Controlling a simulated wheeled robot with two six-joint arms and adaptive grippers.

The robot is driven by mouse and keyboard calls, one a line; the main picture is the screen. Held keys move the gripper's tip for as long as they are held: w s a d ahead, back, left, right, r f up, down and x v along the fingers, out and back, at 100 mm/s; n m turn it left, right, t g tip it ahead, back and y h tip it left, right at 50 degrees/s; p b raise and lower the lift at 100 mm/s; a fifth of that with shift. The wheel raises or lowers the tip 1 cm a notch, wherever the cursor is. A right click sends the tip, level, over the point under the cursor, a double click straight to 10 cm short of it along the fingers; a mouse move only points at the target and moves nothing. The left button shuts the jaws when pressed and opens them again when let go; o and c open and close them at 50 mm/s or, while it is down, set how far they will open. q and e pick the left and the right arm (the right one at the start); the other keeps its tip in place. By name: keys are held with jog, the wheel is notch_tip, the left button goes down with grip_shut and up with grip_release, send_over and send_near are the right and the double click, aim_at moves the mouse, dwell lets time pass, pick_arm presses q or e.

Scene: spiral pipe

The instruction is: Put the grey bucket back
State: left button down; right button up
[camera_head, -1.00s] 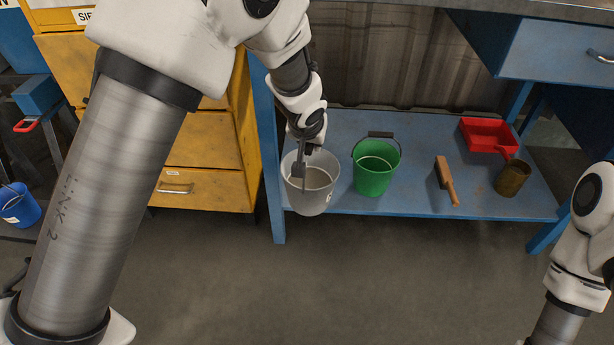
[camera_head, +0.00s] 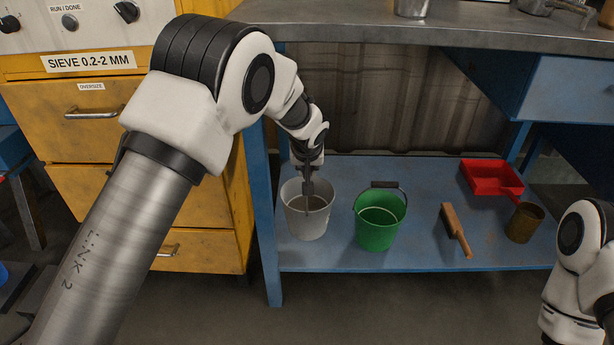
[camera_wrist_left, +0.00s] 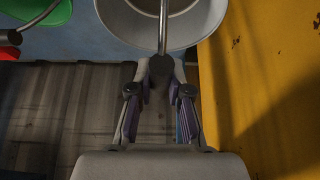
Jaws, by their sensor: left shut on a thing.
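The grey bucket (camera_head: 318,217) is upright over the left end of the blue lower shelf (camera_head: 420,258), left of the green bucket. I cannot tell whether its base touches the shelf. My left gripper (camera_head: 307,186) is above it, shut on its raised handle. In the left wrist view the fingers (camera_wrist_left: 160,88) close around the dark handle grip, and the pale bucket rim (camera_wrist_left: 195,35) fills the top middle. Part of my right arm shows at the right edge of the head view, but its gripper is out of sight.
The green bucket (camera_head: 378,232) stands close by on the right. Beyond it are a wooden brush (camera_head: 455,228), a red dustpan (camera_head: 487,177) and a brown can (camera_head: 524,224). A blue table leg (camera_head: 267,220) and yellow drawers (camera_head: 200,210) are to the left.

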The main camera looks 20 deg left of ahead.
pick_arm(q)
notch_tip(320, 180, down, 4)
jog(key=b, duration=0.2)
jog(key=shift+f+b, duration=0.25)
jog(key=shift+b, duration=0.05)
jog(key=shift+f, duration=0.15)
jog(key=c, duration=1.1)
grip_release()
